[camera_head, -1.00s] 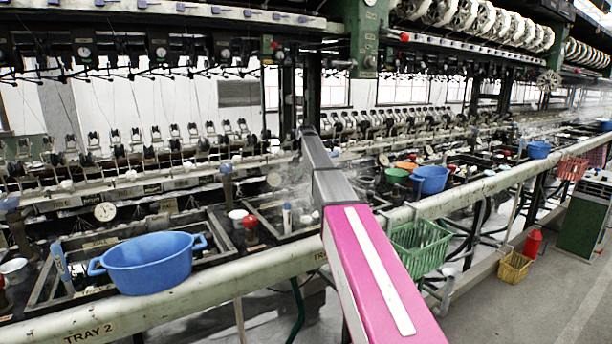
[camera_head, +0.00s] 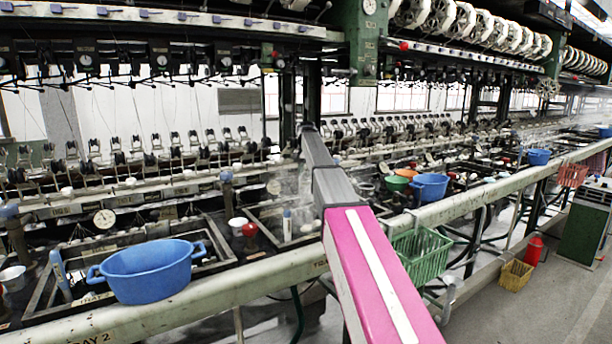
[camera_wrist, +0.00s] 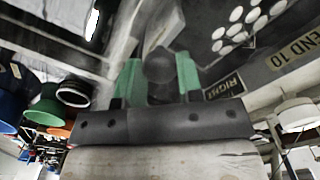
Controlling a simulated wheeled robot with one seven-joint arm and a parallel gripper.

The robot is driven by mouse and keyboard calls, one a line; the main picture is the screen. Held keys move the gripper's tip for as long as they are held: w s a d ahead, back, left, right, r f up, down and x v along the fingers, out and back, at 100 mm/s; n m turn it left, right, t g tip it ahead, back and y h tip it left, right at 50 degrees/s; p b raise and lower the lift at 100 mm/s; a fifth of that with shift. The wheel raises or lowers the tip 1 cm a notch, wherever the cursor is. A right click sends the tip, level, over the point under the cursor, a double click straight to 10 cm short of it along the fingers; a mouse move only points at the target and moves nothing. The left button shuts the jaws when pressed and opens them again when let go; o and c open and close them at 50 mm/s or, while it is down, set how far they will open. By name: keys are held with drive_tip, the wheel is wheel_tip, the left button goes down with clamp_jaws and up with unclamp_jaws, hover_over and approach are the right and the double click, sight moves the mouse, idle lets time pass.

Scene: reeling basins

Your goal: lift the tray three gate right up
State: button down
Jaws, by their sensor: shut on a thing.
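In the wrist view, the two green fingers of my gripper (camera_wrist: 158,82) stand on either side of a dark round knob (camera_wrist: 159,66) and are shut on it. A small plate reading RIGHT (camera_wrist: 223,87) lies just beside the right finger. How far the gate behind the knob is raised cannot be told. In the head view my pink and grey arm reaches over the rail (camera_head: 245,277) toward the basins, and its end hides the gripper and gate. A rail label beside the arm is mostly covered.
A blue two-handled tub (camera_head: 150,271) stands left of my arm near a red knob (camera_head: 250,230). A green basket (camera_head: 421,255) hangs on the rail to the right. Another blue tub (camera_head: 430,187) stands beyond. An END 10 plate (camera_wrist: 293,52) shows at wrist-view right.

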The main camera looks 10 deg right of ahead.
drive_tip(key=c, duration=0.8)
unclamp_jaws()
wheel_tip(320, 180, up, 11)
drive_tip(key=shift+f, duration=0.15)
